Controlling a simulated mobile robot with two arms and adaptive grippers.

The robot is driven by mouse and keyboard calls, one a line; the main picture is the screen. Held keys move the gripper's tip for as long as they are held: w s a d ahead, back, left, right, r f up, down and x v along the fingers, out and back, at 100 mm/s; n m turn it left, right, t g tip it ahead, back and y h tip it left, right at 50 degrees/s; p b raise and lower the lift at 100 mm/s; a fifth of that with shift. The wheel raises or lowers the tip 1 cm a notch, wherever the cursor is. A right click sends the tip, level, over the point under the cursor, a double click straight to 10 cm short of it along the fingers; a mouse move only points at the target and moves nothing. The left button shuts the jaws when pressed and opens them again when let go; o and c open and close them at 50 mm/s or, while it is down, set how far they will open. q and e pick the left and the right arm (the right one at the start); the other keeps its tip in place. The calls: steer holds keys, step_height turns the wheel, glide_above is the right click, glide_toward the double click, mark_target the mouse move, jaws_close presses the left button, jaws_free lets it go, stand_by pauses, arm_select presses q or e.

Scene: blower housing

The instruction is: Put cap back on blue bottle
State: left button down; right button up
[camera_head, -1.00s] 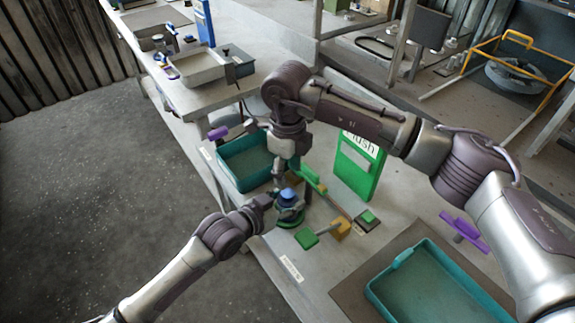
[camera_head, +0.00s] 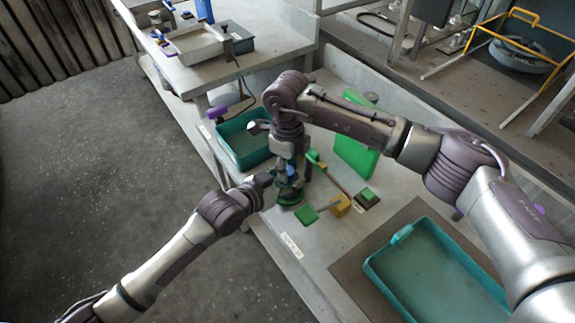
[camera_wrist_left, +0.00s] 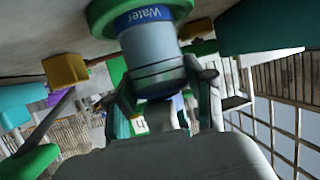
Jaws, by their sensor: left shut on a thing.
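The bottle stands on a green round base (camera_head: 289,200) near the table's front edge. In the left wrist view, which is upside down, the bottle (camera_wrist_left: 152,55) is a grey-blue cylinder with a blue "Water" band. My left gripper (camera_head: 277,182) is shut on the bottle from the left; its fingers (camera_wrist_left: 160,95) lie on both sides of it. A small blue piece (camera_head: 291,169), likely the cap, shows at the bottle's top. My right gripper (camera_head: 296,160) points down right at this blue piece. Its fingers are too small and overlapped to tell whether they grip it.
A teal bin (camera_head: 231,138) stands behind, another teal bin (camera_head: 374,272) at the right. A green block (camera_head: 306,215), a yellow block (camera_head: 340,205), a dark pad with a green block (camera_head: 367,198) and an upright green sign (camera_head: 357,150) are close to the bottle's right.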

jaws_close()
steer(key=o, duration=0.7)
jaws_free()
steer(key=shift+r, duration=0.1)
arm_select(q)
steer(key=shift+c, duration=1.7)
jaws_free()
arm_select(e)
step_height(320, 180, up, 12)
steer(key=shift+f, duration=0.1)
